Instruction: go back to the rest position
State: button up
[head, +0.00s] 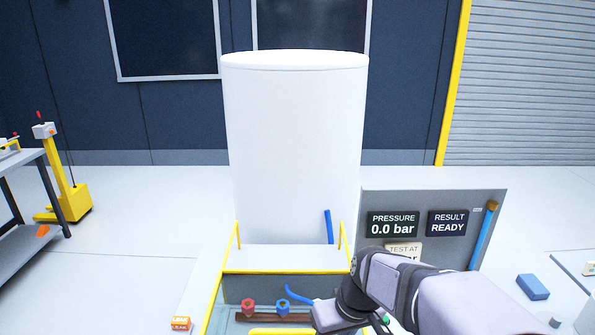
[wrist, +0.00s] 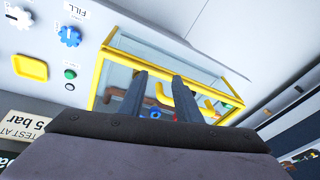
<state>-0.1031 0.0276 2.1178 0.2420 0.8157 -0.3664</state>
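My gripper (wrist: 160,78) shows two dark fingers in the wrist view. They stand apart with a gap and nothing held between them. The fingertips are hard to make out there. A big white tank (head: 295,150) stands upright behind.
A grey panel (head: 375,205) right of the tank reads 0.0 bar and READY; my arm partly covers it. The wrist view shows a blue FILL knob (wrist: 69,36), a green button (wrist: 70,74) and a yellow square (wrist: 30,67). A blue block (head: 532,287) lies at right.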

jog(key=s+d+f+m+g+h, duration=0.1)
jog(key=s+d+f, duration=0.2)
jog(key=s, duration=0.4)
jog(key=s+d+f+m+g+h, duration=0.1)
jog(key=s+d+f+m, duration=0.1)
jog(key=s+d+f, duration=0.2)
jog(key=s+d, duration=0.1)
jog(key=s, duration=0.1)
jog(key=shift+s+f+m, duration=0.3)
jog(key=shift+s, duration=0.1)
jog(key=shift+f, duration=0.1)
notch_tip(320, 180, down, 38)
jog(key=b, duration=3.8)
jog(key=shift+f, duration=0.1)
